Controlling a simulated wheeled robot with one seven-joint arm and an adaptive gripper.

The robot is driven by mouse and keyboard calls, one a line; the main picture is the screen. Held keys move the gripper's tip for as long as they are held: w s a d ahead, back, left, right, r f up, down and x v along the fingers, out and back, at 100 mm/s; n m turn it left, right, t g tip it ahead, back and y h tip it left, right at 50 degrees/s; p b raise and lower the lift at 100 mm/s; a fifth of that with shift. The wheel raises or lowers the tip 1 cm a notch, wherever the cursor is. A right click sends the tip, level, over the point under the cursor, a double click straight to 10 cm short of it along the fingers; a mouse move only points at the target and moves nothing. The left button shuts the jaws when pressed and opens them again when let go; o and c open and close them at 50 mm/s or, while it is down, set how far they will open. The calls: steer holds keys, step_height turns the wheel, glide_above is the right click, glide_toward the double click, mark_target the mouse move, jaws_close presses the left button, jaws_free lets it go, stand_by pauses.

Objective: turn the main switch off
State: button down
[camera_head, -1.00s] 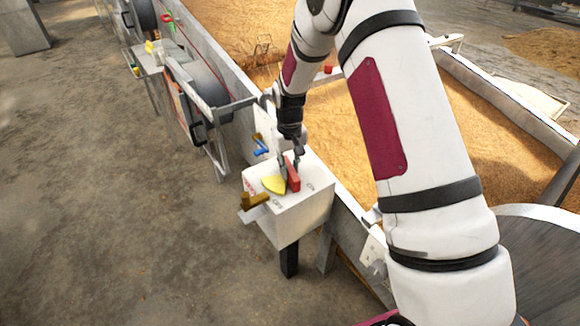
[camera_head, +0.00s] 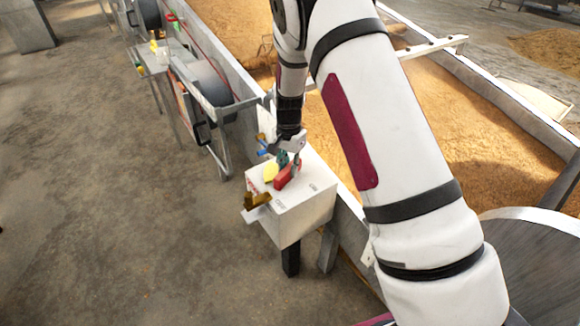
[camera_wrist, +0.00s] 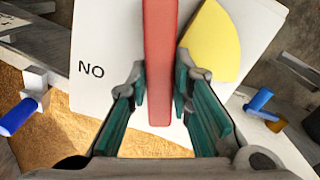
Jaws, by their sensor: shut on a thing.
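The main switch is a red bar handle (camera_head: 287,175) on the top face of a white box (camera_head: 302,218). A yellow wedge-shaped plate (camera_head: 270,173) lies beside the handle. My gripper (camera_head: 291,158) is shut on the red handle from above. In the wrist view the red handle (camera_wrist: 158,55) runs between the two fingers of my gripper (camera_wrist: 160,88), and the yellow plate (camera_wrist: 212,42) is to its right. Dark letters reading "NO" are on the box face at left. Other small labels on the box are too small to read in the head view.
A brown handle (camera_head: 256,201) sticks out of the box's left side. Blue levers show in the wrist view at the left (camera_wrist: 18,117) and right (camera_wrist: 262,99). A large bin of grain (camera_head: 430,130) lies behind the box. The concrete floor (camera_head: 110,220) at left is clear.

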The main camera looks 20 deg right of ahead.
mark_target(288, 166)
steer(key=shift+w+a+m, duration=0.1)
steer(key=shift+w+m, duration=0.05)
steer(key=shift+m, duration=1.85)
steer(key=c, duration=1.4)
jaws_free()
steer(key=shift+c, duration=0.2)
step_height(288, 166, up, 12)
